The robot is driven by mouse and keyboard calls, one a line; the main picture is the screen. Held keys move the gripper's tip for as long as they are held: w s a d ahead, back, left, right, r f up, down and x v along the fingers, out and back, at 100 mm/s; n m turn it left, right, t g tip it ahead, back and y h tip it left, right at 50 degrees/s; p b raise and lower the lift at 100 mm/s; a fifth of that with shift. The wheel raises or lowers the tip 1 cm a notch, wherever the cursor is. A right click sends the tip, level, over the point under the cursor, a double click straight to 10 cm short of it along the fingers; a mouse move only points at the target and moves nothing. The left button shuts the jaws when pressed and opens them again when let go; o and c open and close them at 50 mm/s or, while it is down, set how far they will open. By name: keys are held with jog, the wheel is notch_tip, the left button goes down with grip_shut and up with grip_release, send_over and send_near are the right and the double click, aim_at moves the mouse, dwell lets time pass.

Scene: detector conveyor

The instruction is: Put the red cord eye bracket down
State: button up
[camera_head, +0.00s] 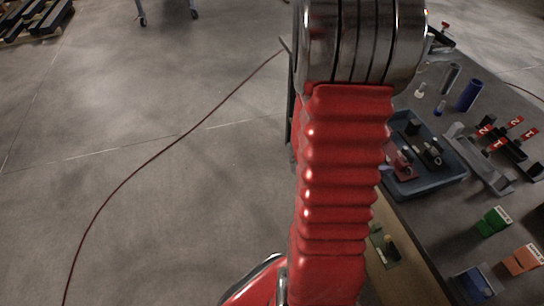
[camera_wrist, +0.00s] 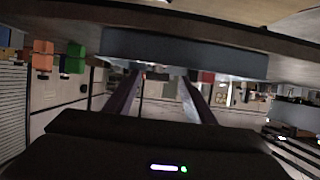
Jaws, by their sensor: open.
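A dark red piece (camera_head: 402,168), which looks like the red cord eye bracket, lies at the left end of a blue tray (camera_head: 432,187) in the head view. My arm partly covers that end of the tray. In the wrist view, the picture is upside down and the tray's long blue-grey wall (camera_wrist: 185,52) crosses the upper middle. My gripper (camera_wrist: 160,76) is open, with its two fingers spread apart and pointing towards the tray. I see nothing clearly held between them. A small red patch (camera_wrist: 206,77) shows beside the right fingertip; I cannot tell what it is. The head view hides my gripper.
Dark and light parts share the tray. The grey table (camera_head: 440,222) also holds a green block (camera_head: 492,222), an orange block (camera_head: 521,260), a blue cylinder (camera_head: 468,96) and red-tagged brackets (camera_head: 500,143). A red cable (camera_head: 135,172) crosses the open floor at left.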

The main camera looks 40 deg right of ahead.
jog(key=w+a+r+n+t, duration=0.2)
jog(key=w+t, duration=0.2)
jog(key=w, duration=0.4)
jog(key=w+a+r+n+t, duration=0.2)
jog(key=w+t, duration=0.2)
jog(key=w, duration=0.4)
jog(key=w+a+r+n+t+y, duration=0.3)
jog(key=w+a, duration=0.3)
jog(key=a, duration=0.1)
jog(key=w+a+r+n+t+y, duration=0.2)
jog(key=w+a+n+t+y, duration=0.1)
jog(key=w+a, duration=0.35)
jog(key=s+a+r+n+y, duration=0.1)
jog(key=a+r+n+y, duration=0.25)
jog(key=a, duration=0.55)
jog(key=a+r+n+y, duration=0.2)
jog(key=a+n+y, duration=0.15)
jog(key=a, duration=0.65)
jog(key=s+a+n+g, duration=0.1)
jog(key=s+a+n, duration=0.1)
jog(key=s, duration=0.5)
jog(key=s+a+r+n+g, duration=0.1)
jog(key=s+a+n+g, duration=0.1)
jog(key=s, duration=0.5)
jog(key=shift+a+r+n, duration=0.25)
jog(key=shift+a+n, duration=0.55)
jog(key=shift+a, duration=0.25)
